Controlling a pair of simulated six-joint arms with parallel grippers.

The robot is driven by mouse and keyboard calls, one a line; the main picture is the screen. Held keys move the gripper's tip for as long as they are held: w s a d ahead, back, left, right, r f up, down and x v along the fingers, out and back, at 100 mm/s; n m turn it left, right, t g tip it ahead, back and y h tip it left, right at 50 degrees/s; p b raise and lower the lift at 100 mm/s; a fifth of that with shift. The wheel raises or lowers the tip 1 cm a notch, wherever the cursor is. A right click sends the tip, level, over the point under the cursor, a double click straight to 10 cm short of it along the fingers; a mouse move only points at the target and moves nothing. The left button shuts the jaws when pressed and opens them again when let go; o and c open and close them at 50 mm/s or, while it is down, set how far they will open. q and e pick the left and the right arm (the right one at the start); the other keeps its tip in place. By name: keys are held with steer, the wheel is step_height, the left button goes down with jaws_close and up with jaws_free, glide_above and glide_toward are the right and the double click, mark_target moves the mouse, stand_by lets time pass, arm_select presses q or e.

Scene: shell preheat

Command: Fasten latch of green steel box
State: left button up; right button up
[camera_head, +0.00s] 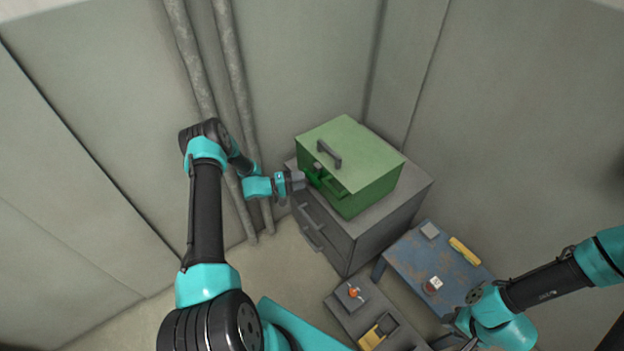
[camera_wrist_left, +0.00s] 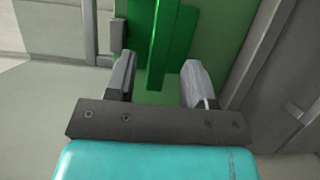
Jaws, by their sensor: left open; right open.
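The green steel box (camera_head: 349,167) sits on a grey drawer cabinet, its lid on top with a dark handle (camera_head: 328,153). My left gripper (camera_head: 305,179) is at the box's front-left face, its fingers apart. In the left wrist view the open fingers (camera_wrist_left: 157,72) point at the green face (camera_wrist_left: 225,50), with a bright green upright bar (camera_wrist_left: 163,40) ahead between them. This bar may be the latch; whether it is fastened cannot be told. No grip on it shows. My right gripper (camera_head: 462,339) is open at the lower right, far from the box, partly cut off.
The grey cabinet (camera_head: 365,235) has drawer handles on its front. A worn blue table (camera_head: 420,262) to its right holds a yellow item (camera_head: 464,250) and a small red-and-white item (camera_head: 432,285). A low grey surface (camera_head: 345,305) carries an orange knob (camera_head: 353,293). Pipes (camera_head: 235,80) run along the wall.

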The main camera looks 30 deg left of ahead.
mark_target(309, 179)
arm_select(q)
steer(key=x, duration=0.5)
steer(key=shift+c, duration=0.5)
jaws_close()
